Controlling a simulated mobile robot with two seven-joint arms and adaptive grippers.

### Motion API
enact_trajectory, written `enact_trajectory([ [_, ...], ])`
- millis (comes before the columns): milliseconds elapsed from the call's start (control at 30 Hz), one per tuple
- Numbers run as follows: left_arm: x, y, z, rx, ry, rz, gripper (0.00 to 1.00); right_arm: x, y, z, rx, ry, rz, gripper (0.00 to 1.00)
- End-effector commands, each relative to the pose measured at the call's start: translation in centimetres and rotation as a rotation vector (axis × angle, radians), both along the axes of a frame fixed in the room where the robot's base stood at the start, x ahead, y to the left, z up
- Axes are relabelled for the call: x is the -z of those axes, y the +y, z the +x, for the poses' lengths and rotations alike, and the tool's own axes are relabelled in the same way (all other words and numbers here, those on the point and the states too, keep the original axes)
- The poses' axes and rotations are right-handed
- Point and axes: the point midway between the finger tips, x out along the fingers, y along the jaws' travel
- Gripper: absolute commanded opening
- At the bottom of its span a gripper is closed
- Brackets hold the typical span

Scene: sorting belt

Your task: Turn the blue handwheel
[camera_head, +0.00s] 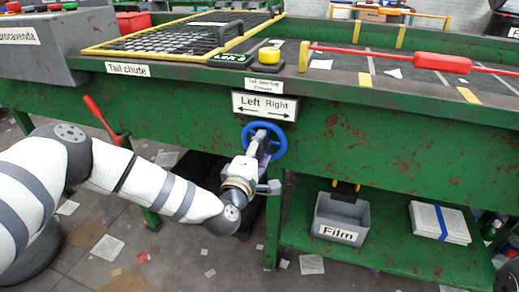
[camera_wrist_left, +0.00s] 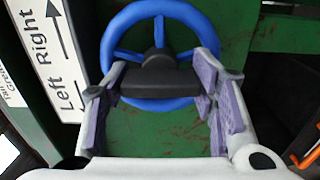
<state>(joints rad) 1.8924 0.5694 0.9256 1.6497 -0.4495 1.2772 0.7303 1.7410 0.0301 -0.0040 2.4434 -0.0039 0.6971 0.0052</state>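The blue handwheel (camera_head: 264,140) is mounted on the green side panel below the Left/Right sign (camera_head: 265,106). It fills the upper middle of the left wrist view (camera_wrist_left: 160,20), with a dark hub piece (camera_wrist_left: 155,85) at its centre. My left gripper (camera_head: 258,150) is in front of the wheel and covers part of it. In the left wrist view my left gripper (camera_wrist_left: 160,105) has its fingers wide apart, with part of the blue rim between them. I cannot tell whether a finger touches the rim. My right gripper is not in view.
A grey Film bin (camera_head: 341,218) and a white stack (camera_head: 439,222) rest on the lower shelf. A yellow button (camera_head: 269,55) and a red-handled bar (camera_head: 443,64) are above. Scraps litter the floor.

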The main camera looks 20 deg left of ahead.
Motion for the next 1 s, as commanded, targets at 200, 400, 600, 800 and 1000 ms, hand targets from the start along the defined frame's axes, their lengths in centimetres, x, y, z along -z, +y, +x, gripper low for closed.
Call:
enact_trajectory([
  [200, 0.0, 0.0, 0.0, 0.000, -0.001, 0.001, 0.23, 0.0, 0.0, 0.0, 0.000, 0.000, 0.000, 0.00],
  [400, -0.2, -0.1, 0.0, 0.001, -0.003, 0.031, 0.23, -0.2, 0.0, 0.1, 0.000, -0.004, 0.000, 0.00],
  [600, -0.3, -0.1, 0.0, 0.002, -0.004, 0.138, 0.23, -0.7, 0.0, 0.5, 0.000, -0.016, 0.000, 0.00],
  [800, -0.4, -0.2, 0.0, 0.003, -0.006, 0.309, 0.23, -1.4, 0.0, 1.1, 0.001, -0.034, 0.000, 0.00],
  [1000, -0.4, -0.2, 0.0, 0.001, -0.006, 0.488, 0.23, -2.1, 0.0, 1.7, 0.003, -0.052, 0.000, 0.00],
])
